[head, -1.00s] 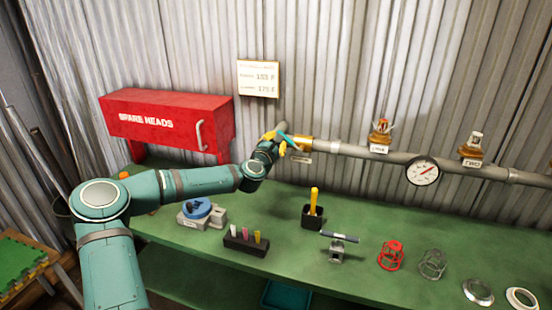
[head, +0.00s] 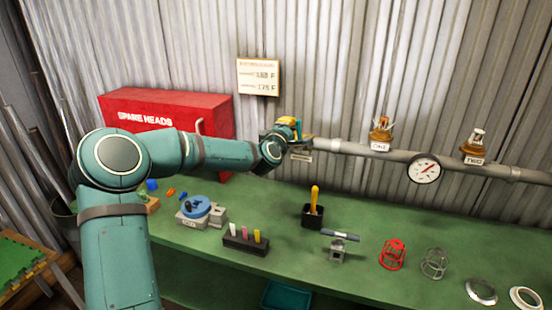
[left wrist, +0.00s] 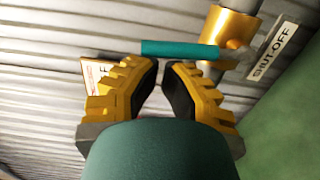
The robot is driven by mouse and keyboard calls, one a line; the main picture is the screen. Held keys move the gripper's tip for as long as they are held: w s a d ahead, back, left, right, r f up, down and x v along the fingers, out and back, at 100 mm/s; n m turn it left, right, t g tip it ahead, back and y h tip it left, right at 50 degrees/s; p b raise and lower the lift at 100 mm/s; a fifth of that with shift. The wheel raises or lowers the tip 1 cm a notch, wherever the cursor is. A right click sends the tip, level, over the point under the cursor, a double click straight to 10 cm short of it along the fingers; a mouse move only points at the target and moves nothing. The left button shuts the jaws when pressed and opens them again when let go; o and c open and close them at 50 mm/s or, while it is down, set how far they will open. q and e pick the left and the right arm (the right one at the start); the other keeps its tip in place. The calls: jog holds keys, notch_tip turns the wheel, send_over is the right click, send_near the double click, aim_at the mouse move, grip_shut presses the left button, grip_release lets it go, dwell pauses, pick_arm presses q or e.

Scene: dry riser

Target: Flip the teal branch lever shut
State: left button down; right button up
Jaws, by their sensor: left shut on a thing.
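The teal branch lever (left wrist: 180,48) shows in the left wrist view as a straight bar across my fingertips, its right end by the brass valve body (left wrist: 230,28) on the pipe. A SHUT-OFF label (left wrist: 272,50) is beside the valve. My left gripper (left wrist: 165,66) has its yellow fingers drawn close, shut on the lever. In the head view my left gripper (head: 290,124) is at the left end of the pipe (head: 350,149), and its fingers and wrist largely hide the lever and valve. My right gripper is not in view.
A red spare heads box (head: 165,118) stands behind my left arm. The pipe carries two brass heads (head: 381,135) and a gauge (head: 424,169).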

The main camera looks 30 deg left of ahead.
pick_arm(q)
jog(key=shift+d+m, duration=0.25)
jog(key=shift+m, duration=0.15)
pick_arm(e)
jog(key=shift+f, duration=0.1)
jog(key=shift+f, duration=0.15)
